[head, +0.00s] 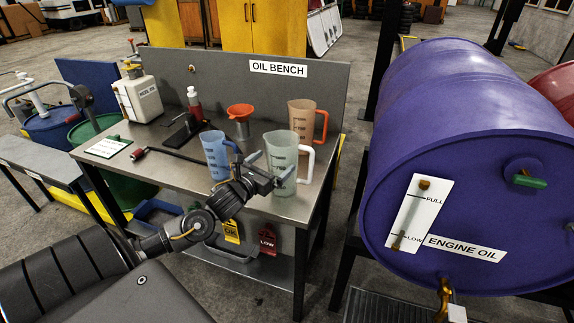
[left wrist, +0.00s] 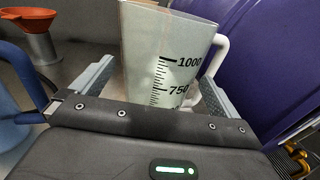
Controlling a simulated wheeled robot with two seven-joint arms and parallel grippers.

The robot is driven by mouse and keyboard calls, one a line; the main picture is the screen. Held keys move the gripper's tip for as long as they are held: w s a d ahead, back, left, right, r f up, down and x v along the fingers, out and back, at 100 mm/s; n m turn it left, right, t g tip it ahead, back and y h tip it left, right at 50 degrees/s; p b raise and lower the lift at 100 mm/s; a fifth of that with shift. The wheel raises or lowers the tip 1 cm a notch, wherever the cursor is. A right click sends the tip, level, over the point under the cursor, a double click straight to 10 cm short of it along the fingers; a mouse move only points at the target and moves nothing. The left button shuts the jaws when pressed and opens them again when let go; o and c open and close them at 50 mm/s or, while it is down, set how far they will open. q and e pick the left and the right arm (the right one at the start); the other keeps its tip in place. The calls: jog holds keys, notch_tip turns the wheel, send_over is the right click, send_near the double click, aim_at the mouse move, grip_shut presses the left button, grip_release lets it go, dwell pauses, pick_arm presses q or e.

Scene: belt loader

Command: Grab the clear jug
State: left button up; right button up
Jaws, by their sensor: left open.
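The clear jug (head: 281,147) is a pale, see-through measuring jug with a white handle on its right. It stands upright on the oil bench (head: 205,168), near its front right corner. My left gripper (head: 268,167) is open at the jug, with a finger on either side of its lower part. In the left wrist view the jug (left wrist: 165,45) rises between the two spread fingers, its 1000 and 750 marks facing the camera. I cannot tell whether a finger touches it. My right gripper is not in view.
A blue jug (head: 215,152) stands close left of the gripper, and an orange-brown jug (head: 303,115) stands behind the clear one. A red funnel (head: 240,111) is further back. A large purple engine oil drum (head: 463,130) fills the right side.

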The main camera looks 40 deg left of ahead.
pick_arm(q)
jog(key=shift+w, duration=0.3)
jog(key=shift+r, duration=0.1)
jog(key=w+p, duration=0.2)
jog(key=w, duration=0.2)
jog(key=shift+w+d, duration=0.15)
jog(key=shift+w, duration=0.45)
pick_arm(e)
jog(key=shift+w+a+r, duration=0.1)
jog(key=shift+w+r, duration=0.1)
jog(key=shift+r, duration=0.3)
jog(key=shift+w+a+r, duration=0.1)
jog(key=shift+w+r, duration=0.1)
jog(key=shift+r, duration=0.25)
pick_arm(q)
jog(key=c, duration=0.9)
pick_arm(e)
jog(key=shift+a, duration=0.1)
